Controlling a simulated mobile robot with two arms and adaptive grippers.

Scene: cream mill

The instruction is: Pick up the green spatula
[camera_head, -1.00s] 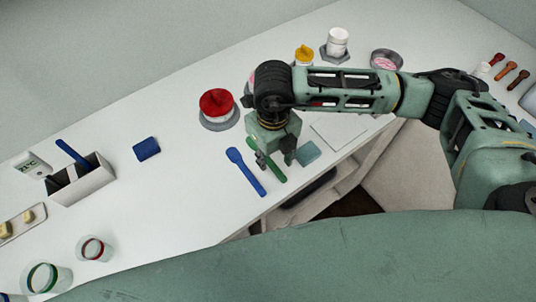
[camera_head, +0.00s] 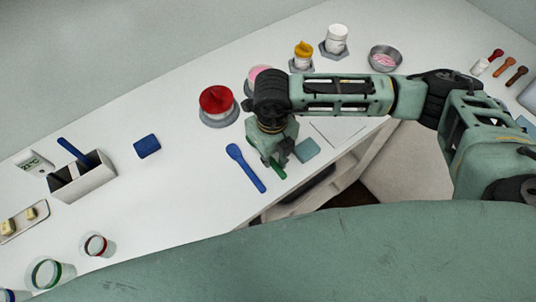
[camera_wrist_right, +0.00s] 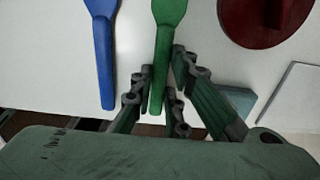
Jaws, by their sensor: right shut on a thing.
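The green spatula (camera_wrist_right: 166,45) lies between the fingers of my right gripper in the right wrist view, its handle pointing toward the gripper's base. In the head view only the end of its handle (camera_head: 279,172) shows; the rest is hidden under my right gripper (camera_head: 272,160). My right gripper, also in the right wrist view (camera_wrist_right: 162,92), is shut on the handle, low at the table's front edge. I cannot tell whether the spatula is clear of the table. My left gripper is not in view.
A blue spatula (camera_head: 246,168) lies just left of the green one, close beside my gripper. A teal block (camera_head: 307,150) sits close on the right. A red-topped container (camera_head: 216,101) stands behind.

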